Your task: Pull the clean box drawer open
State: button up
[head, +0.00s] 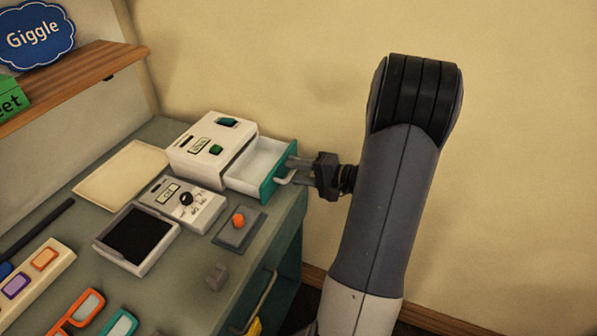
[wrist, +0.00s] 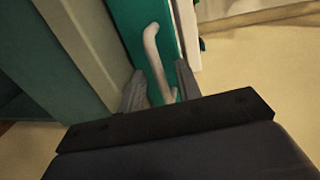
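The clean box (head: 212,146) is a white box with teal parts on top, at the back right of the grey-green counter. Its drawer (head: 256,163) stands out to the right, with a white, empty-looking inside and a teal front. My gripper (head: 287,171) is at the teal front, its fingers on either side of the white bar handle (head: 284,180). In the wrist view the handle (wrist: 151,50) runs down between the two fingertips (wrist: 158,83). The fingers are apart, and a gap shows around the handle; whether either finger touches it is hard to tell.
In front of the box are a grey device with a black knob (head: 186,198), a black-topped tray (head: 137,236) and an orange button on a grey plate (head: 238,221). A beige board (head: 122,174) lies left. The counter's right edge is below the drawer front.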

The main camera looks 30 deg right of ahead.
jog(key=b+v, duration=0.1)
jog(key=v, duration=1)
jog(key=shift+w, duration=0.1)
jog(key=p+x, duration=0.1)
jog(key=x, duration=1)
jog(key=shift+w+a, duration=0.2)
